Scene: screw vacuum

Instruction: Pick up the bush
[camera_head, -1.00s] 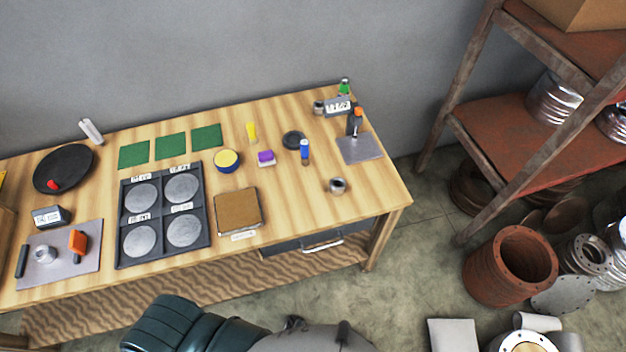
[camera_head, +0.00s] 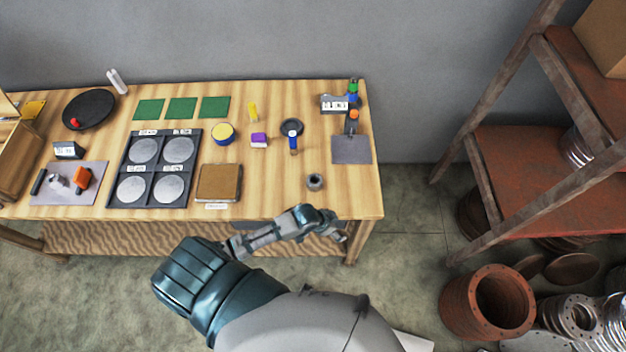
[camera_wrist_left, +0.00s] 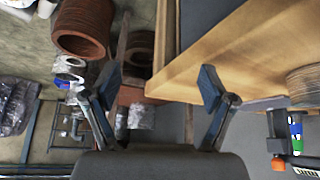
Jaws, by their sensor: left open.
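The bush (camera_head: 315,181) is a small, dark grey ring standing on the wooden table near its front right part. My left gripper (camera_head: 335,226) is at the table's front edge, in front of the bush and slightly to its right, apart from it. In the left wrist view my left gripper (camera_wrist_left: 158,85) has its two fingers spread wide with nothing between them. A ridged, round grey-brown thing at that view's right edge may be the bush, but I cannot tell. My right gripper is not in view.
The table (camera_head: 270,207) has free room around the bush. A grey plate (camera_head: 351,150) lies behind it, a brown square block (camera_head: 218,182) to its left. A rusty shelf (camera_head: 500,195) and a rust-brown ring stack (camera_head: 487,301) stand to the right.

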